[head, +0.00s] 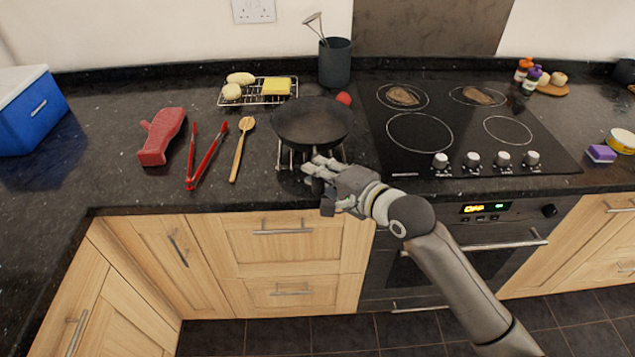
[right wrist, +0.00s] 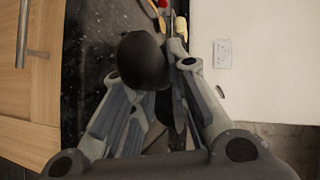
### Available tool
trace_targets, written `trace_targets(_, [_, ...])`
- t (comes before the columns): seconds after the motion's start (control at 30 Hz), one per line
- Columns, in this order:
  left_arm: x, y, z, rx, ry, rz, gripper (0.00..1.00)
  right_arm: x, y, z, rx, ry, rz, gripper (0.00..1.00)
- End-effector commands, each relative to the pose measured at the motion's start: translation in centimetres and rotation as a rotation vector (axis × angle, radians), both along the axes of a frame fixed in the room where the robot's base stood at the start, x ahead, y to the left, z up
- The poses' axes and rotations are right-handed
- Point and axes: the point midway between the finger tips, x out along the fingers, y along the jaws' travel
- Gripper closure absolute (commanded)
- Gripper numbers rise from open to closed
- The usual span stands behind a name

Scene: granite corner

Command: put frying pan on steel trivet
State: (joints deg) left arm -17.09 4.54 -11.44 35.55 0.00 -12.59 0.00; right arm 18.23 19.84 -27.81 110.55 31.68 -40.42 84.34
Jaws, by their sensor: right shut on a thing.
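The black frying pan (head: 312,120) is over the steel trivet (head: 284,160) on the dark granite counter, left of the hob. Only the trivet's front bars show below the pan; the rest is hidden. I cannot tell whether the pan touches the trivet. My right gripper (head: 318,172) is shut on the pan at its near side, where the handle is mostly hidden by the fingers. In the right wrist view, a dark rounded part of the pan (right wrist: 142,60) sits between the fingers. My left gripper is not in view.
Left are a wooden spoon (head: 241,148), red tongs (head: 205,157), a red mitt-like object (head: 162,135) and a blue box (head: 30,110). Behind are a wire rack (head: 246,103) with food, a utensil pot (head: 335,63) and a red ball (head: 344,98). The hob (head: 455,120) is right.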

Motion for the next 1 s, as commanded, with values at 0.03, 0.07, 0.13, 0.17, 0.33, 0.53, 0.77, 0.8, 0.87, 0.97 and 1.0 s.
trace_targets(0.03, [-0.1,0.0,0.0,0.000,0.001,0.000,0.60,0.2,0.2,0.2,0.002,-0.010,0.001,1.00])
trace_targets(0.07, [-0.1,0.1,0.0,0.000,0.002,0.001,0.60,0.3,0.2,0.1,0.002,-0.010,0.001,1.00])
trace_targets(0.13, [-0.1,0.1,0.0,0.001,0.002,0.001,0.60,0.5,0.3,-0.2,0.002,-0.011,0.001,1.00])
trace_targets(0.17, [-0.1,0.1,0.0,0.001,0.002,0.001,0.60,0.6,0.4,-0.4,0.002,-0.011,0.001,1.00])
trace_targets(0.33, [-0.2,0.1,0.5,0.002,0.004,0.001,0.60,0.8,0.5,-2.5,-0.001,-0.007,0.000,1.00])
trace_targets(0.53, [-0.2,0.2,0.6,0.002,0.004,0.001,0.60,0.8,0.5,-3.7,0.002,-0.011,0.000,1.00])
trace_targets(0.77, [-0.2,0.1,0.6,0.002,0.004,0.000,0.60,0.8,0.5,-3.8,0.002,-0.011,0.000,1.00])
trace_targets(0.8, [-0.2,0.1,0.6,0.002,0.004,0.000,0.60,0.8,0.5,-3.9,0.002,-0.010,0.000,1.00])
trace_targets(0.87, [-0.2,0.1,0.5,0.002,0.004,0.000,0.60,0.7,0.5,-4.4,0.001,0.001,0.000,0.82])
trace_targets(0.97, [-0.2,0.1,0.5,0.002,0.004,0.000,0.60,0.7,0.5,-4.4,0.000,0.000,0.000,0.70])
trace_targets(1.0, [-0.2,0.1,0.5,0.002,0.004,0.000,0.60,0.7,0.5,-4.4,0.000,0.000,0.000,0.64])
